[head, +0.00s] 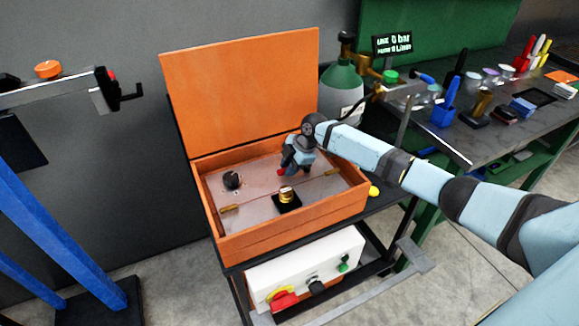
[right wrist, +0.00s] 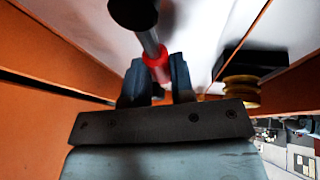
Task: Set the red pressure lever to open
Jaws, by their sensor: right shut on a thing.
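My right gripper (head: 289,171) reaches down into the open orange box, over the rear right part of its metal panel. A small red part of the pressure lever (head: 281,171) shows beside its fingers; the gripper hides the rest. In the right wrist view the red end of the lever (right wrist: 157,60) sits between the two fingers of the gripper (right wrist: 157,78), which is shut on it. A grey rod runs from the red end to a round black hub. My left gripper is not in view.
The orange box (head: 254,243) has its lid raised behind. A black knob (head: 232,180) and a brass fitting (head: 287,194) stand on the panel. A cluttered bench is at right.

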